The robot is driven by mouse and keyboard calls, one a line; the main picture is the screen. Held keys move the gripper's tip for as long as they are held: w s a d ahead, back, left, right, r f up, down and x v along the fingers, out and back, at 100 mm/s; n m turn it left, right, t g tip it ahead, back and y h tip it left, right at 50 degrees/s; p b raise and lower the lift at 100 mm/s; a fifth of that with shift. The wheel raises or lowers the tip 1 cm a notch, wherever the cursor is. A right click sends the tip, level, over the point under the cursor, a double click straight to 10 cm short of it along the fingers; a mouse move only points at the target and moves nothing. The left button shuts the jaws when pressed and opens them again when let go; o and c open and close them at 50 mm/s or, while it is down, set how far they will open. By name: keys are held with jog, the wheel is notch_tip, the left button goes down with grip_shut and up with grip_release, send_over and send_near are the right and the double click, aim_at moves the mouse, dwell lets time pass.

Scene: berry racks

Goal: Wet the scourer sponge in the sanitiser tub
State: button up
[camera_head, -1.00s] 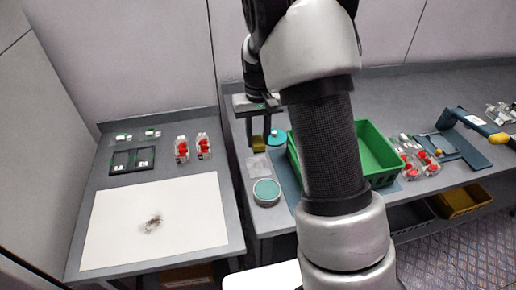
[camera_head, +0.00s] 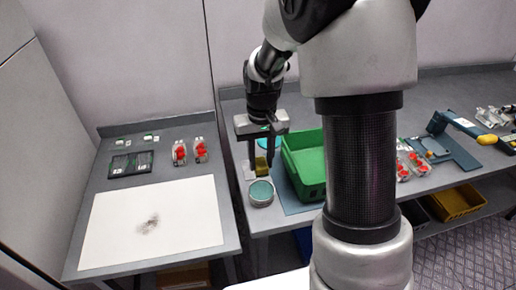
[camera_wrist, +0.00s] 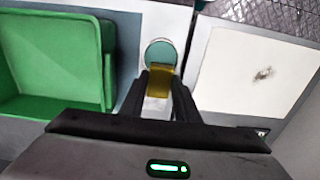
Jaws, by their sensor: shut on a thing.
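The yellow scourer sponge (camera_head: 262,165) is between the dark fingers of my gripper (camera_head: 261,172), which are shut on it. It also shows in the wrist view (camera_wrist: 161,79), where its far end overlaps the picture of the tub's near edge. The sanitiser tub (camera_head: 260,198) is a round, pale container with teal liquid, in front of the gripper in the head view. It also shows in the wrist view (camera_wrist: 150,60), just past the fingertips (camera_wrist: 160,82). I cannot tell whether the sponge touches the tub.
A green crate (camera_head: 305,175) stands right of the tub on a blue mat. A white sheet with a dark smudge (camera_head: 180,215) lies on the left table, with a dark tray (camera_head: 130,163) and red berry packs (camera_head: 190,151) behind. A gap separates the tables.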

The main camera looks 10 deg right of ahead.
aim_at(262, 174)
jog(key=shift+s+f, duration=0.1)
jog(key=shift+s, duration=0.9)
jog(key=shift+w+f+b, duration=0.15)
jog(key=shift+f+b, duration=0.6)
jog(key=shift+f, duration=0.2)
jog(key=shift+f+b, duration=1.5)
jog(key=shift+f, duration=0.5)
jog(key=shift+f+b, duration=0.35)
jog(key=shift+f, duration=0.25)
jog(key=shift+r+p, duration=2.65)
jog(key=shift+r, duration=0.95)
